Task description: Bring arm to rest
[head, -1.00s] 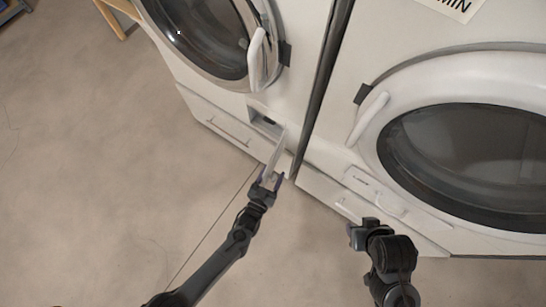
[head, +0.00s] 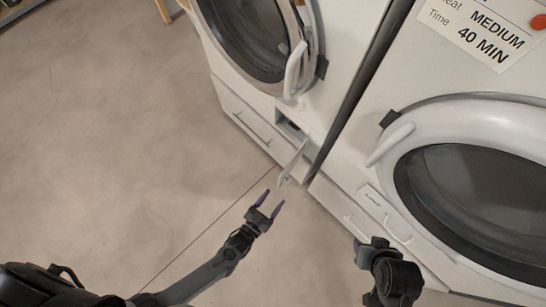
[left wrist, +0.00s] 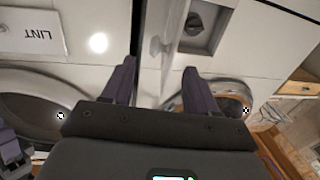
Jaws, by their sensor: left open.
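My left gripper (head: 271,203) is open and empty, over the bare floor in front of the machines. Its two dark purple fingers also show spread apart in the left wrist view (left wrist: 160,68), with nothing between them. A small white flap (head: 293,162) stands open at the bottom of the left machine, beyond the fingertips and apart from them. The small opening behind it (head: 290,131) is dark inside. My right gripper (head: 362,250) is at the lower right, close to the right machine's base; its jaws cannot be made out.
The left machine (head: 345,60) and the right machine (head: 405,80) have round glass doors, both seemingly closed. A sign reading MEDIUM, 40 MIN (head: 485,30) is on the right machine. A LINT label (left wrist: 32,32) shows in the left wrist view. The floor (head: 110,150) at left is clear.

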